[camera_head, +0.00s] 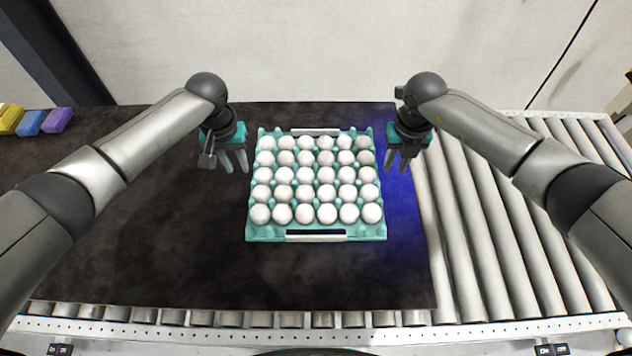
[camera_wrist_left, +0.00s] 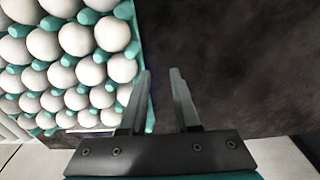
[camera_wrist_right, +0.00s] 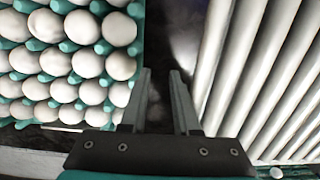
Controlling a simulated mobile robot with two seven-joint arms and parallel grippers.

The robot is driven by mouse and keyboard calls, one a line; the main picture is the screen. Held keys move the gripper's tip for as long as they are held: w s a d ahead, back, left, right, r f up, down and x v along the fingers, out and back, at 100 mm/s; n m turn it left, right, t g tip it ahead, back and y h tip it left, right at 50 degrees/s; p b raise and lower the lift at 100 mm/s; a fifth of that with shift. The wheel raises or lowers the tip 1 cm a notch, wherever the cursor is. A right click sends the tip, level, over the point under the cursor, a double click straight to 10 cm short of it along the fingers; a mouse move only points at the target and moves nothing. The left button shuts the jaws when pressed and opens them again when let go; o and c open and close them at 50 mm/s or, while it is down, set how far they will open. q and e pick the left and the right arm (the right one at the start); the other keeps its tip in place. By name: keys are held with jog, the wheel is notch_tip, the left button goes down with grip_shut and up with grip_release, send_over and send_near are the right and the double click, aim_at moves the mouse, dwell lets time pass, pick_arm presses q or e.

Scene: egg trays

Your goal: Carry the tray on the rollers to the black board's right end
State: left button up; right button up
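A teal tray (camera_head: 318,236) full of white eggs lies on the black board (camera_head: 150,250), near the board's right end. No tray shows on the rollers in view. My left gripper (camera_head: 236,163) is open and empty just left of the tray's far left side. In the left wrist view its fingers (camera_wrist_left: 160,98) stand apart, one close to the tray's edge (camera_wrist_left: 140,60). My right gripper (camera_head: 402,160) is open and empty just right of the tray's far right side. In the right wrist view its fingers (camera_wrist_right: 161,98) are apart over the board's edge strip, one beside the tray (camera_wrist_right: 137,50).
Bare rollers (camera_head: 490,220) run along the right of the board. Yellow, blue and purple blocks (camera_head: 57,120) sit at the board's far left. A metal rail (camera_head: 200,335) runs along the front. The board left of the tray is clear. A blue glow lies on the board's right end.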

pick_arm(q)
notch_tip(320, 180, up, 12)
jog(key=shift+s, duration=0.45)
pick_arm(e)
notch_tip(320, 180, up, 12)
jog(key=shift+s, duration=0.45)
dwell(0.4)
pick_arm(q)
jog(key=shift+f, duration=0.1)
